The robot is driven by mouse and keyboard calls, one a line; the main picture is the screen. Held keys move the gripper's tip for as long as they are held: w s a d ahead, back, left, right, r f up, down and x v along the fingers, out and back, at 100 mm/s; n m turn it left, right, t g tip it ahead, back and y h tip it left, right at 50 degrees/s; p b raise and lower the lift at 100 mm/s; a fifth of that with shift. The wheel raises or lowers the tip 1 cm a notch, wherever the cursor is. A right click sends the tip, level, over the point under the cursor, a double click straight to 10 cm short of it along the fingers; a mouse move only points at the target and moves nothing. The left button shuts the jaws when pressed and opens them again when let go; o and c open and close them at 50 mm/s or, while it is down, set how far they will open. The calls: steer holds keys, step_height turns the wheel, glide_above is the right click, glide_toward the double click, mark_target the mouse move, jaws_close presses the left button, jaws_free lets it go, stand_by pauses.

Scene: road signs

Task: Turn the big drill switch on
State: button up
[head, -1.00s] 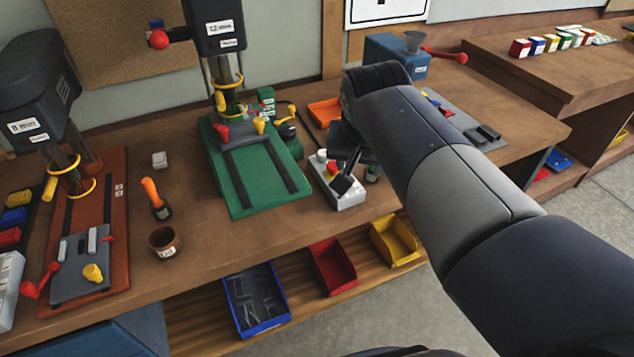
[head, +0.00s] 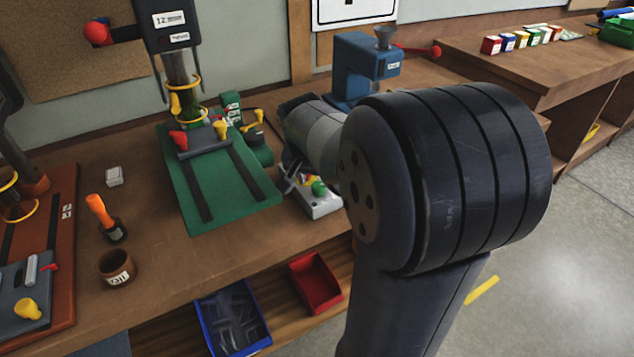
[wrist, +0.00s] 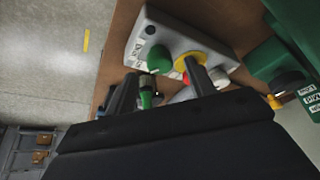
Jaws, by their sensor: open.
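A grey-white control box (head: 322,207) stands on the bench, right of the big drill's green base (head: 215,190). Its green button (head: 319,187) shows in the head view, while my arm hides much of the rest. In the wrist view the box (wrist: 205,45) carries a green knob (wrist: 159,59) and a yellow ring with a red part (wrist: 188,66). My gripper (wrist: 160,82) is open and empty, its fingertips close over the near side of the box. Whether they touch it I cannot tell. The big drill's head (head: 172,22) rises at the back.
A blue machine (head: 362,68) stands behind my arm. A brown cup (head: 117,268) and an orange-handled tool (head: 104,215) are at left on the bench. Red (head: 316,283) and blue (head: 205,330) bins sit below the front edge. Floor is clear at right.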

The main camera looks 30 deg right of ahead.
mark_target(319, 189)
steer(key=shift+x, duration=1.3)
steer(key=shift+c, duration=0.4)
steer(key=c, duration=0.9)
